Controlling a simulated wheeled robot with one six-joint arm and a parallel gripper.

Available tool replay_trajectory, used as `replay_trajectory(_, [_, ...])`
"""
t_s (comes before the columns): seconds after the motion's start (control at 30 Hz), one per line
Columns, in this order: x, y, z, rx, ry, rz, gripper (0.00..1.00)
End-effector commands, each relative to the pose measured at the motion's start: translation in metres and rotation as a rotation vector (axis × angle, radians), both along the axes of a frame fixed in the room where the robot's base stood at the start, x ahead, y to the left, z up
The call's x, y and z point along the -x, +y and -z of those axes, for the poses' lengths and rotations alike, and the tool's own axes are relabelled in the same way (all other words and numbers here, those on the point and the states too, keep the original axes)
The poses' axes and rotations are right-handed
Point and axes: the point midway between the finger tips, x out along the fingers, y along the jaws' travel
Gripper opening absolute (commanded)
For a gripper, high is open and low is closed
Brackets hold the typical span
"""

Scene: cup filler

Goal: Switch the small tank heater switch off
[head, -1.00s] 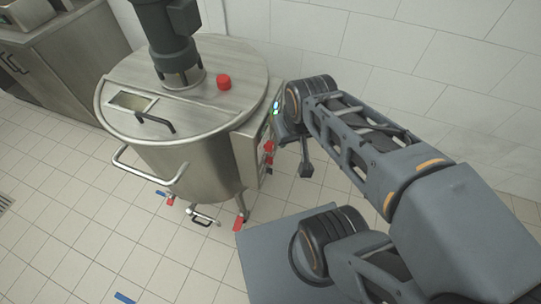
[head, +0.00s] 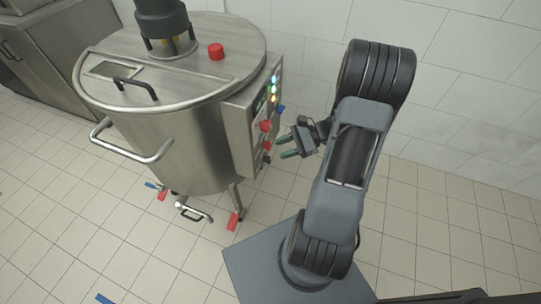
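The small steel tank (head: 180,125) stands at the left with a control box (head: 238,125) on its right side. The box's panel, seen at a steep angle, carries lit indicators (head: 274,82), a red knob (head: 265,126), a second red part (head: 267,146) and a blue part (head: 281,109). I cannot tell which is the heater switch or how it is set. My gripper (head: 284,147) is just right of the panel, its two fingers pointing left towards the red parts. The fingers are apart with nothing visible between them. Contact with the panel cannot be made out.
A bar handle (head: 130,150) juts from the tank's front. Valves with red and blue handles (head: 233,221) are low by the legs. A steel cabinet (head: 45,60) stands behind left.

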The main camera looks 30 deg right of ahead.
Motion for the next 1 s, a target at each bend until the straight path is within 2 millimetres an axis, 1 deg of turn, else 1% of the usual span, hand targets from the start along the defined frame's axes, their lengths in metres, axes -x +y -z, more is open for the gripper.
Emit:
replay_trajectory(0.03, [-0.002,-0.017,0.031,-0.093,0.025,0.107,0.38])
replay_trajectory(0.1, [-0.005,-0.036,0.053,-0.199,0.039,0.233,0.38])
replay_trajectory(0.2, [-0.006,-0.061,0.079,-0.319,0.047,0.381,0.38])
replay_trajectory(0.3, [-0.005,-0.079,0.097,-0.402,0.047,0.488,0.38])
replay_trajectory(0.43, [-0.004,-0.091,0.111,-0.463,0.042,0.566,0.38])
replay_trajectory(0.53, [-0.008,-0.091,0.114,-0.481,0.041,0.589,0.38])
replay_trajectory(0.63, [-0.018,-0.082,0.115,-0.485,0.041,0.593,0.38])
replay_trajectory(1.0, [-0.07,-0.033,0.115,-0.482,0.042,0.588,0.38])
